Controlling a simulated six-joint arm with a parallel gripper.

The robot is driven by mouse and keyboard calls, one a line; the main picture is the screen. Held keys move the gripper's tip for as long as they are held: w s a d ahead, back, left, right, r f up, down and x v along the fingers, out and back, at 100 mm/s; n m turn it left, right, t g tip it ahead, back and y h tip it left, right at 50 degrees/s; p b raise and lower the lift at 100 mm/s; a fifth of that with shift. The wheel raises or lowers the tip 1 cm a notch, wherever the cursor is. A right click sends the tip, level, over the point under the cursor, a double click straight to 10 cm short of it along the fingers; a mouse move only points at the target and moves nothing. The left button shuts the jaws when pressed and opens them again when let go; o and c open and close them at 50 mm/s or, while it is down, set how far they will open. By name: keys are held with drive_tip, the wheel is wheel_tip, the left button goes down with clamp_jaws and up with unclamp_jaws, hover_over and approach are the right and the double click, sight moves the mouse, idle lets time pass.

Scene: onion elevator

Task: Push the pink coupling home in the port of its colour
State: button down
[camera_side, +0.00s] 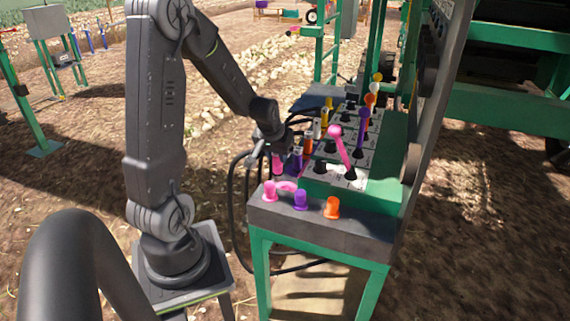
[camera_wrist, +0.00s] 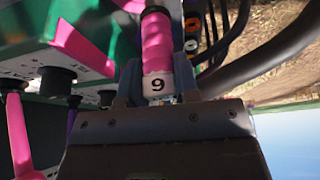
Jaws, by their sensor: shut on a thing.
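My gripper (camera_side: 274,148) is shut on the pink coupling (camera_side: 277,165) beside the left edge of the bench. A pale pink curved part (camera_wrist: 129,4) shows at the top edge of the wrist view. I cannot tell whether the coupling's far end touches anything.
Pink (camera_side: 269,191), purple (camera_side: 300,199) and orange (camera_side: 332,207) capped pieces stand along the bench's front edge (camera_side: 320,228). A pink lever (camera_side: 342,152) rises from the panel on the right. Several other coloured couplings stand behind my gripper. Black hoses (camera_side: 232,205) hang left of the bench.

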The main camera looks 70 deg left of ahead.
drive_tip(key=s+a+r, duration=0.4)
drive_tip(key=s+r, duration=0.2)
drive_tip(key=s, duration=0.2)
drive_tip(key=w+d+f, duration=0.3)
drive_tip(key=w+d, duration=0.2)
drive_tip(key=w, duration=0.5)
drive_tip(key=shift+f, duration=2.8)
